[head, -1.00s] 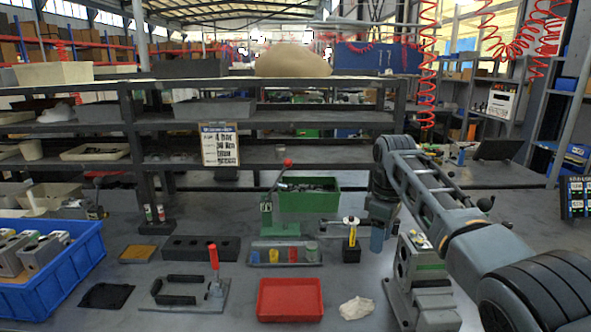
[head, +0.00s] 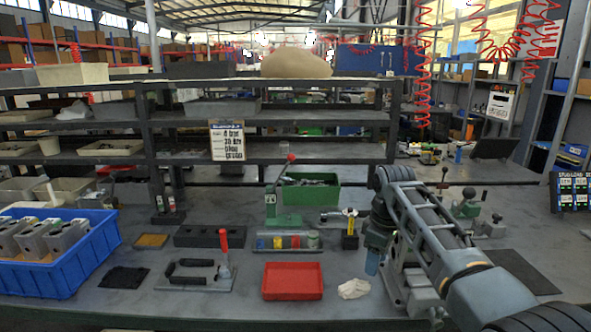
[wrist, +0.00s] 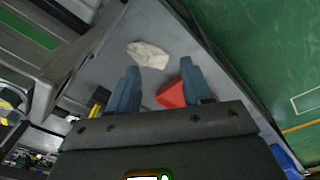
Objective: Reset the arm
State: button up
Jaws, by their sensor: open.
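My gripper (wrist: 159,66) is open and empty, with its two blue-grey fingers apart in the wrist view. In the head view its blue-grey finger part (head: 372,262) hangs at the left end of my arm, above the right part of the bench. A crumpled pale cloth (wrist: 148,54) lies beyond the fingertips in the wrist view, and also left of my gripper in the head view (head: 354,289). A red tray (wrist: 172,93) shows partly between the fingers, and whole on the bench in the head view (head: 292,296). My arm hides part of the bench's right side.
A blue bin (head: 62,284) with grey valve blocks stands at the left. A green bin (head: 310,198), a green hand press (head: 284,222) and a rack with coloured pieces (head: 286,248) stand behind the red tray. A grey fixture (head: 400,290) stands close by my arm.

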jog(key=s+a+f+m+t+y, duration=0.1)
jog(key=s+a+f+t, duration=0.15)
jog(key=s+f, duration=0.45)
jog(key=s+a+f+m+t, duration=0.1)
jog(key=s+a+f, duration=0.25)
jog(key=f, duration=0.85)
jog(key=s+f+m+t, duration=0.1)
jog(key=s+f+m, duration=0.15)
jog(key=s, duration=0.65)
jog(key=s+f+m+t, duration=0.15)
jog(key=s+f, duration=0.25)
jog(key=s, duration=0.5)
jog(key=s+d+r+m+t, duration=0.15)
jog(key=s+r, duration=0.25)
jog(key=s, duration=0.5)
jog(key=s+d+r+m+t, duration=0.1)
jog(key=s+d+r+t, duration=0.15)
jog(key=s, duration=0.65)
jog(key=s+d+r+m+t, duration=0.1)
jog(key=s+d+r+t, duration=0.1)
jog(key=s+r, duration=0.5)
jog(key=s+d+r+m+t+h, duration=0.1)
jog(key=s+r, duration=0.6)
jog(key=r, duration=0.8)
jog(key=shift+d+r+t, duration=0.2)
jog(key=shift+d+t, duration=0.2)
jog(key=shift+d, duration=0.25)
